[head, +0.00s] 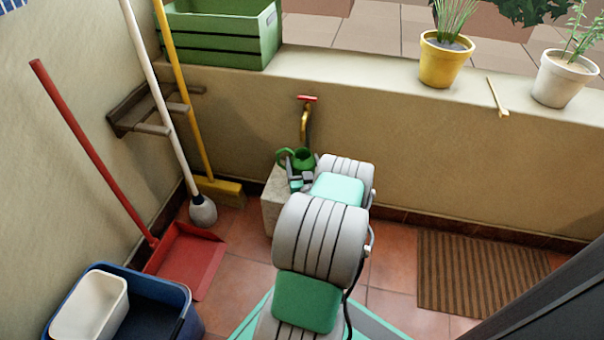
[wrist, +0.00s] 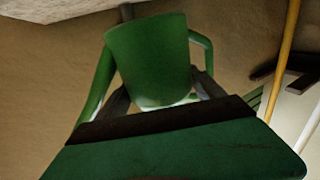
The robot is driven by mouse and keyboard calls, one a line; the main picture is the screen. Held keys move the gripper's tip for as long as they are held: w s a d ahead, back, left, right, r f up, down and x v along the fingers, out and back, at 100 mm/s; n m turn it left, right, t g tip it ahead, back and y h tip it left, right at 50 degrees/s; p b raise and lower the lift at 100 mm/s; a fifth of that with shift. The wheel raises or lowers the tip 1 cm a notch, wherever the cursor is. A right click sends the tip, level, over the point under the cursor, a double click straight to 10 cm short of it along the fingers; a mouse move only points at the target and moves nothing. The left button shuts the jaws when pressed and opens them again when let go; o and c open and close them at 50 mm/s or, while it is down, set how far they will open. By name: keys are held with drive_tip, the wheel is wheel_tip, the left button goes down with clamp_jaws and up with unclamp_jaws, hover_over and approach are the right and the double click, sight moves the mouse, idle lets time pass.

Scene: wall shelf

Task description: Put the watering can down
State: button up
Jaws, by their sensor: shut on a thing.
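The green watering can (head: 304,158) is at the stone block (head: 271,205) below the wall tap, in the middle of the head view. My gripper (head: 301,181) is shut on the can from the near side; my arm hides part of both. In the wrist view the can (wrist: 148,58) fills the upper middle, with a green loop on each side, between my dark fingers. The block's pale surface (wrist: 60,8) shows at the top left there. I cannot tell whether the can's base touches the block.
A brass tap (head: 305,122) with a red handle is on the wall just above the can. A yellow broom (head: 215,187), white-handled mop (head: 203,210) and red dustpan (head: 190,258) stand to the left. A blue tub (head: 185,325) is at front left. A brown mat (head: 480,275) lies right.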

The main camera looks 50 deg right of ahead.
drive_tip(key=f, duration=0.1)
drive_tip(key=f+b, duration=0.2)
drive_tip(key=f, duration=0.1)
drive_tip(key=shift+w+d, duration=0.15)
drive_tip(key=shift+w, duration=0.1)
drive_tip(key=shift+r, duration=0.3)
drive_tip(key=o, duration=1.5)
drive_tip(key=shift+f, duration=0.2)
